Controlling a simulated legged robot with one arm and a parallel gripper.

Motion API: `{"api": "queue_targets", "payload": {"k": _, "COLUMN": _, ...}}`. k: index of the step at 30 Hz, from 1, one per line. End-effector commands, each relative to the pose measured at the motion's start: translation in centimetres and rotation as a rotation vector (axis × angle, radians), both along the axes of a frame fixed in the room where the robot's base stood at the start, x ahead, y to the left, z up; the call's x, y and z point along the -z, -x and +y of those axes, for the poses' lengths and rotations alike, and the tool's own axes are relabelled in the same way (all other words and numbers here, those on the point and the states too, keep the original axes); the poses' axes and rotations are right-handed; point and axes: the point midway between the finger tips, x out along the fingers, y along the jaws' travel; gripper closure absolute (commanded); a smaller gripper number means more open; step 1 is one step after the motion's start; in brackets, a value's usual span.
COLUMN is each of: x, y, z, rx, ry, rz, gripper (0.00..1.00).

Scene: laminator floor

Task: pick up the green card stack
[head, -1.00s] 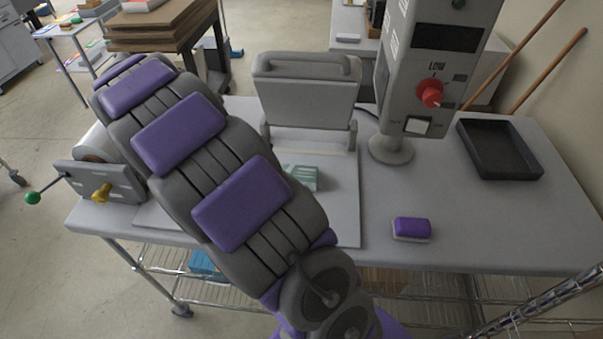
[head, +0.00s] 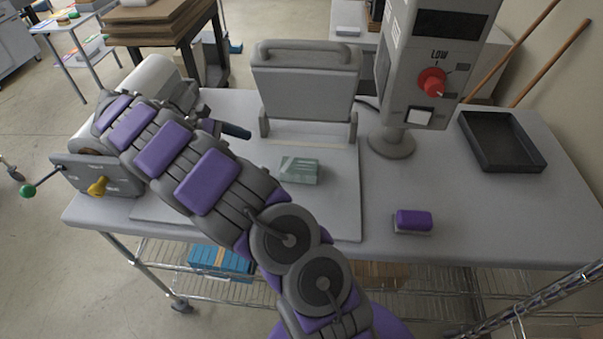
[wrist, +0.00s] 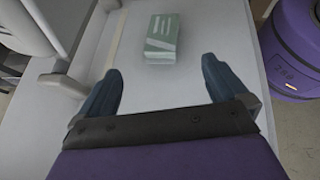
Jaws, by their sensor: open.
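The green card stack (head: 299,170) is a small pale-green block with light markings. It lies on the light board (head: 335,205) on the table, in front of the upright grey press lid. In the wrist view the green card stack (wrist: 162,38) is ahead of my gripper (wrist: 158,82), near the middle between the fingers but beyond their tips. The two blue-grey fingers are apart with nothing between them. In the head view my arm hides most of my gripper, and one finger (head: 235,131) shows left of the stack.
A purple-topped block (head: 413,220) sits to the right on the table. A black tray (head: 502,141) lies at the right back. A grey control column (head: 425,65) with a red knob stands behind. A roller machine (head: 100,172) is at the left. The table between stack and purple block is clear.

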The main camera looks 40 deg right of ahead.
Motion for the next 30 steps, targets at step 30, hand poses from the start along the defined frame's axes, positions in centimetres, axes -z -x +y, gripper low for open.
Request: {"api": "queue_targets", "payload": {"k": 30, "x": 5.8, "y": 6.5, "z": -8.4, "rx": 0.004, "ry": 0.001, "rz": 0.002, "gripper": 0.0}}
